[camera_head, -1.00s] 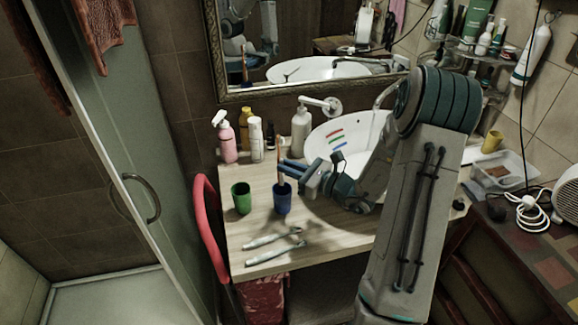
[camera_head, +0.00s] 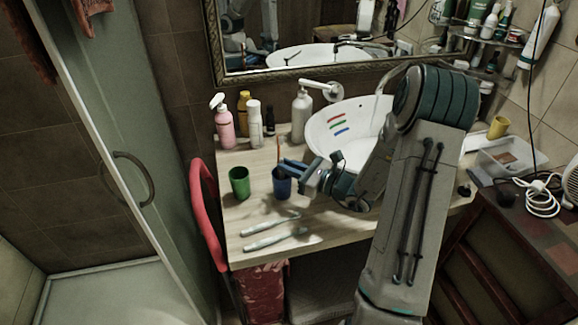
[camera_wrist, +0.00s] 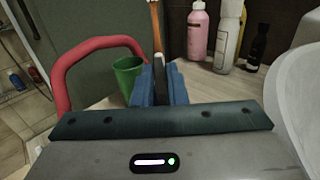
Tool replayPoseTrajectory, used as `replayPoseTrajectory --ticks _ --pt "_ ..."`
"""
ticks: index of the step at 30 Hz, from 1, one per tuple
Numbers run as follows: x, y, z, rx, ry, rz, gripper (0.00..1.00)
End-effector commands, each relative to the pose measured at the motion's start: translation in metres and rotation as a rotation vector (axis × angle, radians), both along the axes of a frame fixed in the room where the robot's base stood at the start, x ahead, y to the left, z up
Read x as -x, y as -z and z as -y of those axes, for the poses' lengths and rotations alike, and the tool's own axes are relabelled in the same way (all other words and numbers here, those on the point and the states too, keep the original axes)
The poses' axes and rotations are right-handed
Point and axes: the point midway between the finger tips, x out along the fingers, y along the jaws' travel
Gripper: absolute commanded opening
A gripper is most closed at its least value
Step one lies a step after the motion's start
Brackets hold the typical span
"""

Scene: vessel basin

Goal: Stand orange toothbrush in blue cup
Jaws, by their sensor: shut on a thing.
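The orange toothbrush (camera_head: 279,150) is upright, slightly tilted, above the blue cup (camera_head: 281,187) in the head view. Its lower end is hidden by my fingers and the cup, so I cannot tell how deep inside it sits. My gripper (camera_head: 286,166) comes from the right, level with the cup's rim, and is shut on the toothbrush. In the wrist view the toothbrush (camera_wrist: 154,25) rises between the two blue fingers of my gripper (camera_wrist: 160,85), orange above and pale lower down. The blue cup does not show there.
A green cup (camera_head: 239,184) stands left of the blue cup. Two pale toothbrush-like items (camera_head: 275,239) lie in front on the counter (camera_head: 240,215). Bottles, including a pink one (camera_head: 224,128), stand behind. The white basin (camera_head: 340,130) is to the right.

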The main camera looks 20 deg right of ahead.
Motion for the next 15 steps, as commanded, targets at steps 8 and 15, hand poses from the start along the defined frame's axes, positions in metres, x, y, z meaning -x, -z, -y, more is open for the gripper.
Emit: replayPoseTrajectory --ticks 8,15 --pt "0.0000 -0.0002 0.0000 0.000 0.000 0.000 0.38" --pt "0.0000 -0.0013 0.0000 0.000 0.000 0.000 0.38"
